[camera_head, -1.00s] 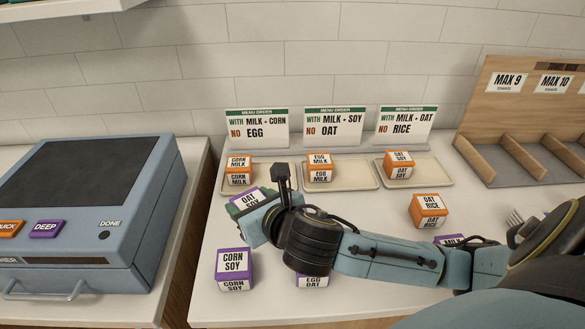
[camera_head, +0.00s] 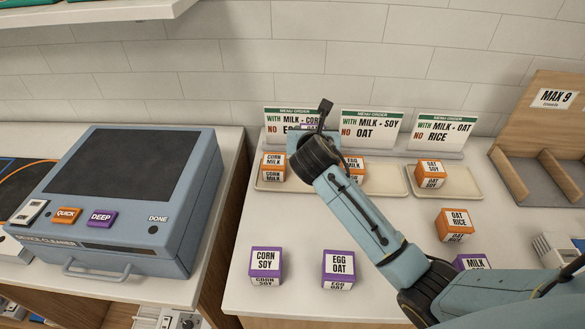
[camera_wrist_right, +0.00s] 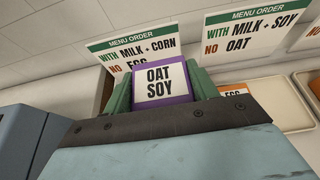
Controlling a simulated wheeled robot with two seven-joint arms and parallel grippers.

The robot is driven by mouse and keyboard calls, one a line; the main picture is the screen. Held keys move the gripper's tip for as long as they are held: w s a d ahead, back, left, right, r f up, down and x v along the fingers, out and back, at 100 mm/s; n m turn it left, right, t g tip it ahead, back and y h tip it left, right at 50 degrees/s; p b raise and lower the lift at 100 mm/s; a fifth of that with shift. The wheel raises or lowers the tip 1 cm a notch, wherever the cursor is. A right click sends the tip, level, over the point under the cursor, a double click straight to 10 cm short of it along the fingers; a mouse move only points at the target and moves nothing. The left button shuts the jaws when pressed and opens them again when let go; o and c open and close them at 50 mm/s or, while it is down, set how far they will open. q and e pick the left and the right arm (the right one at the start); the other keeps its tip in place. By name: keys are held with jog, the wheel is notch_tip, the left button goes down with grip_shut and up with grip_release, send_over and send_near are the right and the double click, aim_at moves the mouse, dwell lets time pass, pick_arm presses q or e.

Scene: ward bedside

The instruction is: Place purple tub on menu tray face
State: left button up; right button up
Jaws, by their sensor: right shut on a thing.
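My right gripper (camera_wrist_right: 163,88) is shut on a purple tub labelled OAT SOY (camera_wrist_right: 158,84), with a green finger on each side. In the head view my right wrist hides most of it, at the left menu card, "with milk + corn, no egg" (camera_head: 282,118). The tub is in front of this card, over or near the left tray (camera_head: 264,186); I cannot tell whether it touches anything. An orange CORN MILK tub (camera_head: 273,167) sits on that tray. An orange EGG MILK tub (camera_head: 354,168) is partly hidden behind my arm. My left gripper is not in view.
Purple CORN SOY (camera_head: 265,261) and EGG OAT (camera_head: 338,264) tubs stand at the front, with an orange OAT RICE tub (camera_head: 456,222) to the right. Another orange tub (camera_head: 430,172) is on the right tray (camera_head: 462,182). A blue cleaner box (camera_head: 125,205) stands left.

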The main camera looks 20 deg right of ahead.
jog(key=shift+w+f, duration=0.2)
notch_tip(320, 180, down, 6)
jog(key=shift+r+b, duration=0.2)
jog(key=shift+b, duration=0.45)
notch_tip(320, 180, down, 4)
jog(key=shift+r+b, duration=0.15)
jog(key=shift+b, duration=0.35)
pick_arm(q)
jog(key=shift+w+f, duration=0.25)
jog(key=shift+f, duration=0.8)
pick_arm(e)
jog(key=shift+f, duration=0.2)
jog(key=shift+f, duration=0.15)
jog(key=o, duration=1.1)
